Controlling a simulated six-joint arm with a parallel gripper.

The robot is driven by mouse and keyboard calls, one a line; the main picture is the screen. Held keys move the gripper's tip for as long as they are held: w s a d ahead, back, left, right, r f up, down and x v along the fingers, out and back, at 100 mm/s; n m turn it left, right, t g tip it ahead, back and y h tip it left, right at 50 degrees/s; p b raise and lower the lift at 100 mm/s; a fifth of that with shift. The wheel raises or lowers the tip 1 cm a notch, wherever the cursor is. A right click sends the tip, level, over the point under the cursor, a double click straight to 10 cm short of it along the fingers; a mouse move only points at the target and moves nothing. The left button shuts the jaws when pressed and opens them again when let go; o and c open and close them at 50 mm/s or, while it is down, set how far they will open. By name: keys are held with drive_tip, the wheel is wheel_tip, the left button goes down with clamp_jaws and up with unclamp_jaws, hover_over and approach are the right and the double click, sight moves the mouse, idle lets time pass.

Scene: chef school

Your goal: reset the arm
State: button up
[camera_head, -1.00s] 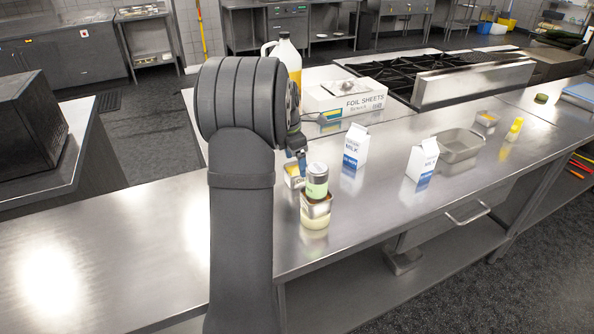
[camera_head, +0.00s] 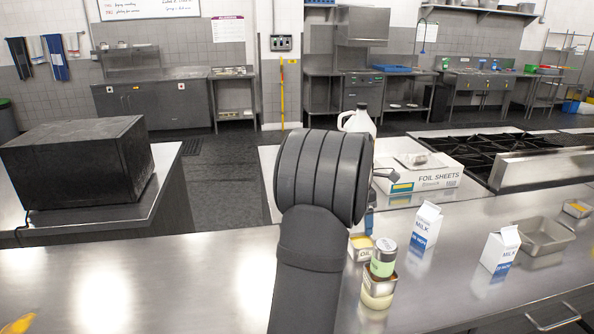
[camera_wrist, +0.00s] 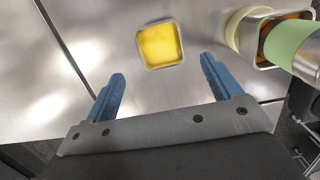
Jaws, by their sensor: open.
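My gripper (camera_wrist: 162,92) shows in the wrist view with its two blue fingers spread apart and nothing between them. A small square metal tin with yellow contents (camera_wrist: 160,44) sits on the steel counter beyond the fingertips, apart from them. In the head view my arm rises from the bottom and its dark rounded joint hides most of the gripper. The yellow tin (camera_head: 361,247) shows just right of the arm. A can with a green label (camera_head: 383,258) stands on a stack of containers (camera_head: 377,291) next to it; they also show at the right of the wrist view.
Two milk cartons (camera_head: 426,227) and (camera_head: 499,249) stand on the counter to the right, near a grey metal pan (camera_head: 545,236). A foil sheets box (camera_head: 425,174) and a white jug (camera_head: 357,123) stand behind. A black box (camera_head: 75,163) is on the left counter. The front-left counter is mostly clear.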

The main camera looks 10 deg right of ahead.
sight(364, 243)
drive_tip(key=f, duration=0.3)
drive_tip(key=d+f, duration=0.1)
drive_tip(key=f, duration=0.7)
drive_tip(key=shift+d+f, duration=0.2)
drive_tip(key=shift+d, duration=0.1)
wheel_tip(364, 243, up, 3)
drive_tip(key=shift+f, duration=0.1)
drive_tip(key=shift+r, duration=0.6)
drive_tip(key=shift+f, duration=0.1)
